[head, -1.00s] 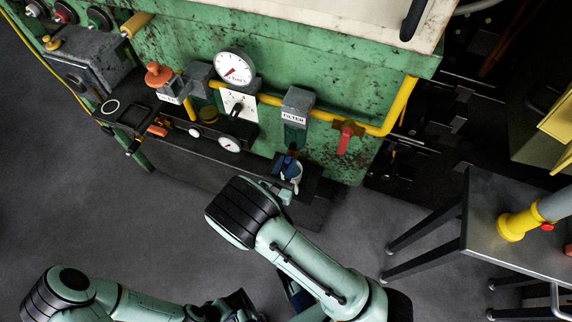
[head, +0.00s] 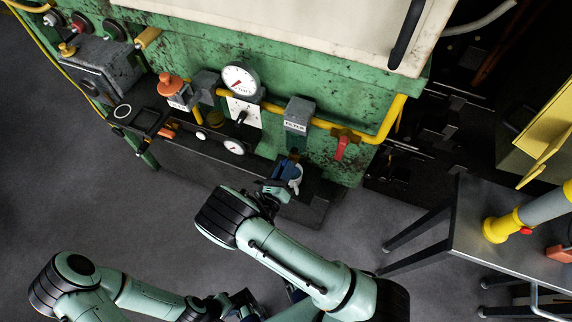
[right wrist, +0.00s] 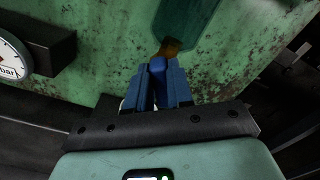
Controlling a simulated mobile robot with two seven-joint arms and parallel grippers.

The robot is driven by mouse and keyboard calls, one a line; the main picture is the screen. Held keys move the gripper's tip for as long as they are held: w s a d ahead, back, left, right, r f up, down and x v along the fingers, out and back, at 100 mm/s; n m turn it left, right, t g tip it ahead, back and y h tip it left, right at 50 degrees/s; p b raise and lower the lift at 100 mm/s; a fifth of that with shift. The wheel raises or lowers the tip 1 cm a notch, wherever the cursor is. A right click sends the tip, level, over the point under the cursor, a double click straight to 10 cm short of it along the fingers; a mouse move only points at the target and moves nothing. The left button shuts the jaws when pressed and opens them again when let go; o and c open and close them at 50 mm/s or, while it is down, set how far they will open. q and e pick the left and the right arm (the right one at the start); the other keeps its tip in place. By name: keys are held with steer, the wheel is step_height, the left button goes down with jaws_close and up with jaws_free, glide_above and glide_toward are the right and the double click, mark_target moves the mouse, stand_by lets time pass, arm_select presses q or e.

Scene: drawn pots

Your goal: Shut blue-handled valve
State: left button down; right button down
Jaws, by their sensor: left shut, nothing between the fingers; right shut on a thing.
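The blue-handled valve sits below the grey filter on the green machine's front. Its blue handle (right wrist: 158,68) shows between my finger pads in the right wrist view, with a brass part just beyond it. My right gripper (right wrist: 159,88) is shut on this handle. In the head view my right gripper (head: 288,176) is at the valve, and its fingers and the handle overlap, so the handle's angle is hard to tell. My left gripper (head: 240,305) is shut and empty at the bottom edge, well away from the machine.
The filter (head: 298,115) hangs on a yellow pipe (head: 385,128) above the valve. A red-handled valve (head: 342,146) is to the right. Gauges (head: 240,79) and an orange knob (head: 170,84) are to the left. A metal table (head: 475,215) stands at the right. Floor at left is clear.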

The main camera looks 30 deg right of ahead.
arm_select(q)
steer(key=w+r+p, duration=0.3)
steer(key=r+p, duration=0.3)
steer(key=r, duration=0.1)
steer(key=shift+w+r+t, duration=0.25)
steer(key=shift+r+t, duration=0.05)
arm_select(e)
steer(key=shift+w+a+f+n, duration=0.1)
steer(key=shift+w+f+n, duration=0.05)
steer(key=shift+n, duration=1.7)
steer(key=shift+w+f+n, duration=0.15)
steer(key=shift+n, duration=1.75)
steer(key=shift+w+a+f+n, duration=0.1)
steer(key=shift+w+f+n, duration=0.05)
steer(key=shift+n, duration=1.7)
steer(key=shift+d, duration=0.1)
steer(key=c, duration=1.1)
jaws_free()
steer(key=shift+o, duration=0.5)
steer(key=shift+f, duration=0.15)
arm_select(q)
steer(key=shift+w, duration=0.1)
arm_select(e)
steer(key=shift+s, duration=0.1)
